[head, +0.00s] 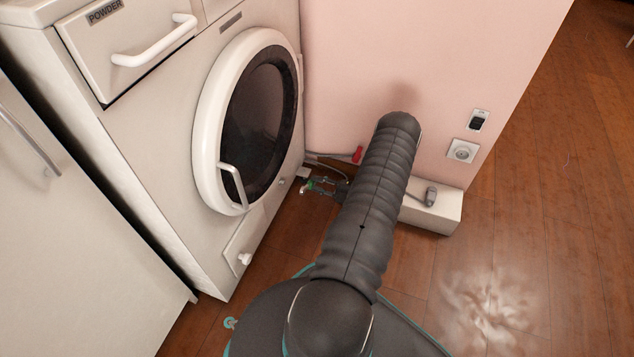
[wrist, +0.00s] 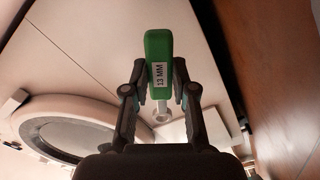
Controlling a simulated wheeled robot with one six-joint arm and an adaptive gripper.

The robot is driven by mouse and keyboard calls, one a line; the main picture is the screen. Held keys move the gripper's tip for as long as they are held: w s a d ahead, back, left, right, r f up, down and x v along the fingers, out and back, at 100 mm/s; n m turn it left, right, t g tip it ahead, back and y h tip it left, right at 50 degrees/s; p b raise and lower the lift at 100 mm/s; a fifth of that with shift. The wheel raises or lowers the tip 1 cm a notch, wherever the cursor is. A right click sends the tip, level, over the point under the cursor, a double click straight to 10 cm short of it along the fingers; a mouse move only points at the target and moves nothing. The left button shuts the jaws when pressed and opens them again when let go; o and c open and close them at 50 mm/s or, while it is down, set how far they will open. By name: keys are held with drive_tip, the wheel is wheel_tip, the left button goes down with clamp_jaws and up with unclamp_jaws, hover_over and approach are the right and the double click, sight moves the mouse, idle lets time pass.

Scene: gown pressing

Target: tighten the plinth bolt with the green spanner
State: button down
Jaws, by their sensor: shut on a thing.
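The green spanner (wrist: 158,48) has a label reading 13 MM and a silver end. My gripper (wrist: 160,76) is shut on its green handle, with one finger on each side. In the head view my gripper (head: 324,186) is low, beside the washing machine's front right corner, with a small bit of the spanner's green (head: 309,185) showing. I cannot make out the plinth bolt for certain in either view. My arm hides part of the floor and wall behind it.
The white washing machine (head: 150,150) has a round door with a handle (head: 232,187) and a white knob (head: 245,259) low down. A red-handled valve (head: 357,154) and hose are by the pink wall. A white box (head: 440,213) stands right of my arm. Wooden floor is clear at right.

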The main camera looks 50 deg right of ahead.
sight(290, 171)
drive_tip(key=shift+m, duration=0.5)
drive_tip(key=shift+w, duration=0.15)
drive_tip(key=x, duration=0.3)
drive_tip(key=shift+w+a, duration=0.2)
drive_tip(key=shift+w, duration=0.05)
drive_tip(key=shift+w+d+r+n, duration=0.1)
drive_tip(key=shift+w+r+n, duration=0.1)
drive_tip(key=shift+r+n, duration=0.1)
drive_tip(key=shift+w+d+r+n, duration=0.15)
drive_tip(key=shift+w+r+n, duration=0.3)
drive_tip(key=shift+n, duration=0.45)
drive_tip(key=shift+x, duration=1.2)
idle(1.0)
idle(0.3)
